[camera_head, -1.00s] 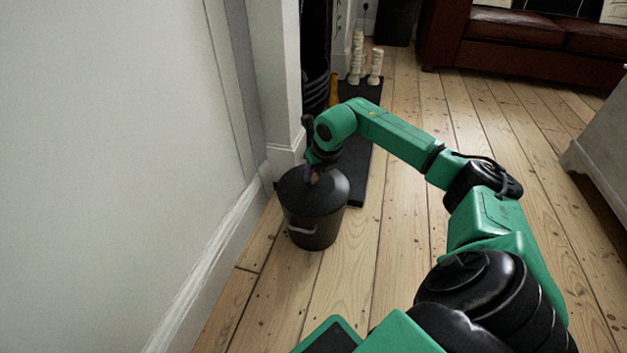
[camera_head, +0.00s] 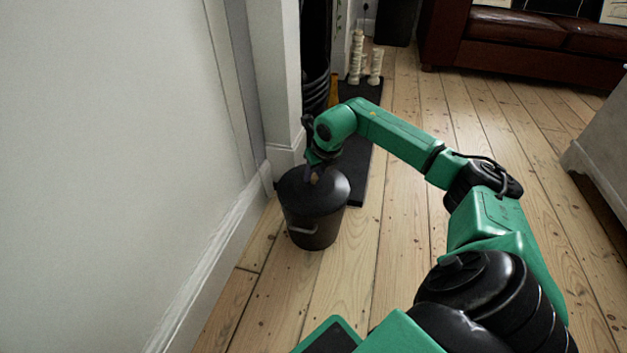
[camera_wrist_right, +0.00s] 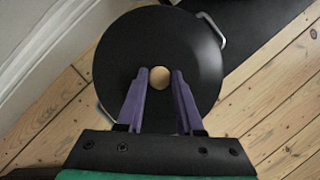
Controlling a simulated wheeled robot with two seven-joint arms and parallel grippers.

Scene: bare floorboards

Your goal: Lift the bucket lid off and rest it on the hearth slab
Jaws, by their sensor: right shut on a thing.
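The dark bucket (camera_head: 312,229) stands upright on the floorboards beside the white wall, its pale handle at the front. Its round black lid (camera_head: 327,190) covers the top; I cannot tell whether there is a small gap under it. My right gripper (camera_head: 315,176) points down over the lid and is shut on its light wooden knob. In the right wrist view the two purple fingers (camera_wrist_right: 160,76) flank the knob at the middle of the lid (camera_wrist_right: 200,50). The black hearth slab (camera_head: 355,178) lies just behind and right of the bucket. My left gripper is out of view.
Pale candles (camera_head: 357,60) stand at the slab's far end; its near part looks bare where it shows. The white wall and skirting (camera_head: 235,220) run close along the bucket's left. A brown leather sofa (camera_head: 530,40) is at the back right. The floorboards (camera_head: 410,240) between are clear.

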